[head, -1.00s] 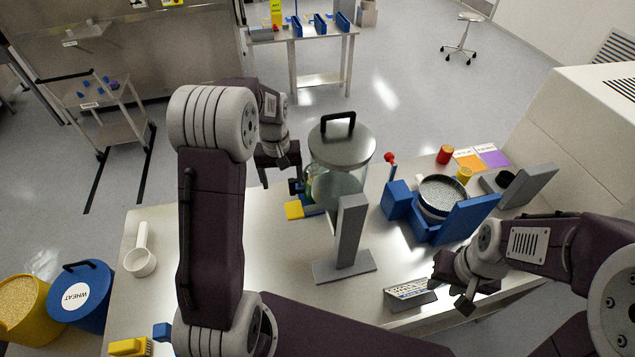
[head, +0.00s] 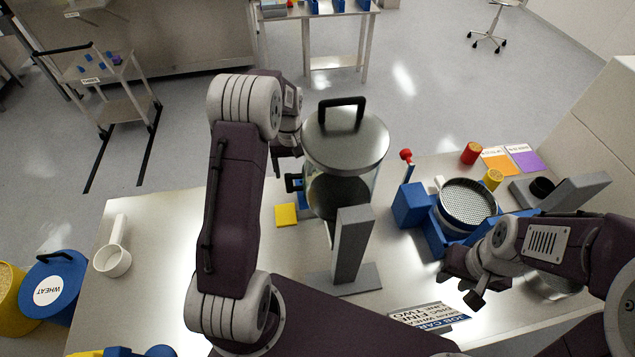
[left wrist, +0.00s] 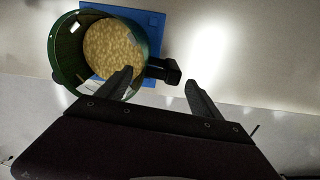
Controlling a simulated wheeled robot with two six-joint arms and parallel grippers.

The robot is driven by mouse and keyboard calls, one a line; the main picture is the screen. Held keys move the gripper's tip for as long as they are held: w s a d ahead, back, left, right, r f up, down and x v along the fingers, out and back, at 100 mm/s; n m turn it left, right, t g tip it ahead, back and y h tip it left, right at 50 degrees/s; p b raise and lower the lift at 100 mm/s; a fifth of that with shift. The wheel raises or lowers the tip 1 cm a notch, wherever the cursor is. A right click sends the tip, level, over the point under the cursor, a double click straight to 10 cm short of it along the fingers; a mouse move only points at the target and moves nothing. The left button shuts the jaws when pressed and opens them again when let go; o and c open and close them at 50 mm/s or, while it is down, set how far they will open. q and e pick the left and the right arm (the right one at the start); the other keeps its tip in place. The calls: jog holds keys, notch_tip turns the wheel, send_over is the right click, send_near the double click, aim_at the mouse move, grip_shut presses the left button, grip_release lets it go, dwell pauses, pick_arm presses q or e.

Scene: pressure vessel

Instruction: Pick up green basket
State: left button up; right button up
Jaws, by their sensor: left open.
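The green basket (left wrist: 68,50) is a green round container with grain inside and a black handle (left wrist: 163,71) on its right side. It stands on a blue square pad (left wrist: 148,22) in the left wrist view. My left gripper (left wrist: 160,82) is open, with the handle near and between its fingertips and not clasped. In the head view my left gripper (head: 287,160) is left of the lidded glass vessel (head: 345,150), partly behind my arm. The basket's body is mostly hidden there. My right gripper (head: 468,285) hangs over the front right; its jaw gap is unclear.
A grey upright stand (head: 351,245) is in front of the vessel. A yellow block (head: 286,215) lies left of it. A blue holder with a sieve (head: 467,203) stands right. A white scoop (head: 113,258) lies on the bare left part of the table.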

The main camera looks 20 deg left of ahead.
pick_arm(q)
jog(key=shift+s+f, duration=0.15)
jog(key=shift+f, duration=0.1)
jog(key=f, duration=0.1)
jog(key=f+p, duration=0.1)
jog(key=f, duration=0.2)
jog(key=shift+s+f+p, duration=0.1)
jog(key=shift+s+p, duration=0.2)
jog(key=shift+p, duration=0.05)
jog(key=shift+w+f, duration=0.15)
jog(key=shift+f, duration=0.3)
jog(key=shift+r, duration=0.1)
jog(key=c, duration=0.8)
grip_shut()
